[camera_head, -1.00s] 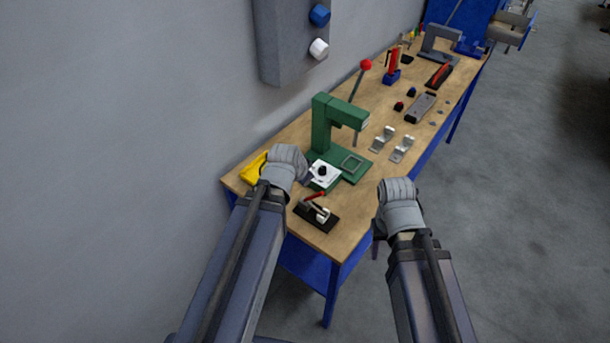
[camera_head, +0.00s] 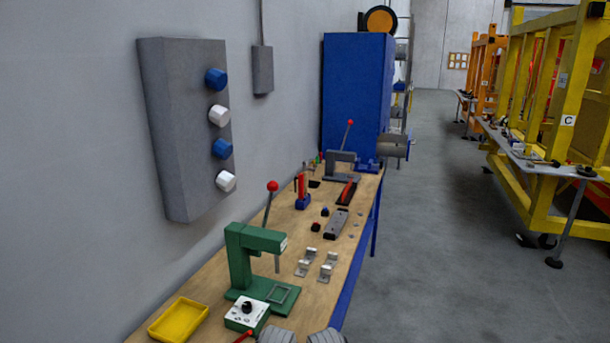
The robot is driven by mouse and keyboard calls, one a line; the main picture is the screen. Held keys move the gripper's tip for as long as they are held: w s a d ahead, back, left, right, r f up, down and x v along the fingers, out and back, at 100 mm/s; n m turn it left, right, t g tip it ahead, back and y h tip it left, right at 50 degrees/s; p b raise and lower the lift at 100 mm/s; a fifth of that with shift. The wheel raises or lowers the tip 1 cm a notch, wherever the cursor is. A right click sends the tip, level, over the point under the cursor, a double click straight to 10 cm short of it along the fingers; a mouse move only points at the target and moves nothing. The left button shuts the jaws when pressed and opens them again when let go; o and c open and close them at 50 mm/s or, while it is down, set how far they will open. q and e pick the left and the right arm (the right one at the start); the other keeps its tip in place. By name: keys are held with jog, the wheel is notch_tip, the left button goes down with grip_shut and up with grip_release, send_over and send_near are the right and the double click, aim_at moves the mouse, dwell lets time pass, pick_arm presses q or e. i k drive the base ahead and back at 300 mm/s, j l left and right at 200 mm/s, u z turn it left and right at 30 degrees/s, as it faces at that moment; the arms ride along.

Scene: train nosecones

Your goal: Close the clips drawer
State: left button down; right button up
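No drawer that I can make out as the clips drawer shows in the head view. The wooden workbench (camera_head: 220,272) with blue legs runs away from me along the left wall.
A green press (camera_head: 256,262) and a yellow tray (camera_head: 178,320) are on the near bench, with small metal brackets (camera_head: 325,268) beyond. A grey wall panel (camera_head: 186,130) hangs at left. A blue cabinet (camera_head: 352,95) stands behind.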

aim_at(386, 147)
jog(key=i+l+z, duration=0.1)
jog(key=z, duration=0.95)
jog(key=i, duration=4.9)
jog(key=i+u, duration=0.2)
jog(key=u, duration=0.7)
jog(key=i+l, duration=0.1)
jog(key=i, duration=0.35)
